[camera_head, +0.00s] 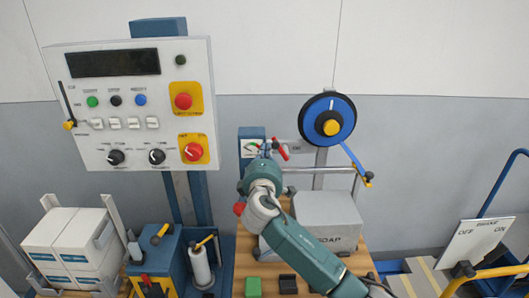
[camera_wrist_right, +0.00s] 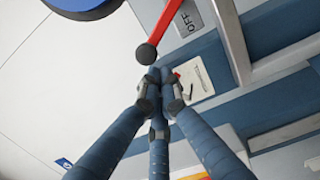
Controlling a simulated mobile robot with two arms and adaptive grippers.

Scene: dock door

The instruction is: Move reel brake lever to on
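A red lever (camera_wrist_right: 166,28) with a dark ball end shows in the right wrist view, beside a grey plate marked OFF (camera_wrist_right: 188,20). In the head view the red lever (camera_head: 282,151) is partly hidden behind my right gripper (camera_head: 267,150), left of and below the blue reel (camera_head: 327,120). The task's name is not readable on it. In the wrist view my right gripper (camera_wrist_right: 160,82) has its fingertips drawn together with nothing between them. The ball is just beyond the tips; contact cannot be told. My left gripper is not in view.
A gauge box (camera_head: 250,149) stands close behind my right gripper. A blue arm with a yellow tip (camera_head: 357,163) hangs off the reel. A grey box (camera_head: 328,217) sits below on the wooden bench.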

